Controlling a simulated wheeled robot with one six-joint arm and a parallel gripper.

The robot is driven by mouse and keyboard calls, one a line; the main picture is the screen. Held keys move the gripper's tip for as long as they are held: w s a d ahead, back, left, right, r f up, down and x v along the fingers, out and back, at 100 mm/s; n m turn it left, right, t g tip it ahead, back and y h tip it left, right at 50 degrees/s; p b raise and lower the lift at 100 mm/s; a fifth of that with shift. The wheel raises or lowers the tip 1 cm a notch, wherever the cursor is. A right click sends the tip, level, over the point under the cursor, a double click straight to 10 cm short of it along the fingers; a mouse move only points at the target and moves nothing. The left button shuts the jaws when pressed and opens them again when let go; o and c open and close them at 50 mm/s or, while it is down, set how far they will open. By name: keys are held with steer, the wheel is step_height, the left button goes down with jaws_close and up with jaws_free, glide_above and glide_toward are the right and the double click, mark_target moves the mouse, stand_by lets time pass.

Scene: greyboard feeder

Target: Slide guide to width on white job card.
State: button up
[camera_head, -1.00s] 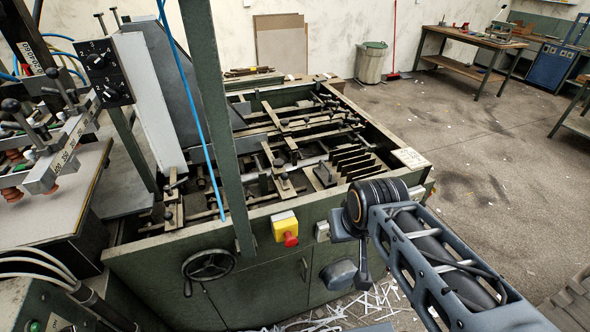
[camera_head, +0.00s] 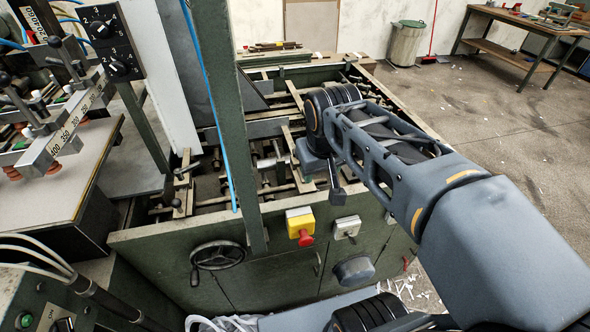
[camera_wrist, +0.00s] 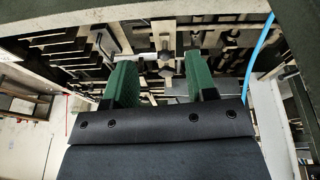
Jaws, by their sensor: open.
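A pale metal scale bar (camera_head: 68,135) with numbers such as 400, 350 and 300 crosses the feeder board at the left of the head view. Black-knobbed levers (camera_head: 15,100) stand along it; I cannot tell for sure which part is the guide. I cannot make out the white job card now; my arm covers the machine's right corner. My gripper (camera_wrist: 160,75) is open, with two green fingers apart and nothing held between them. It is over the machine's open bed, well right of the scale bar. In the head view its fingers are not clear.
A green upright post (camera_head: 240,130) and a blue hose (camera_head: 208,100) stand between my arm and the scale bar. A yellow box with a red button (camera_head: 301,226) and a handwheel (camera_head: 217,256) are on the machine's front. Open floor (camera_head: 490,130) lies to the right.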

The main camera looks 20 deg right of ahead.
steer(key=w+a+r+n+g+h+b, duration=0.1)
steer(key=w+a+r+g+h+b, duration=0.15)
steer(key=w, duration=0.85)
steer(key=shift+y, duration=0.45)
steer(key=b+x, duration=0.1)
steer(key=x, duration=1.1)
steer(key=shift+w+d+f, duration=0.1)
steer(key=shift+d+f, duration=0.1)
steer(key=shift+f, duration=0.15)
steer(key=shift+c, duration=0.2)
jaws_close()
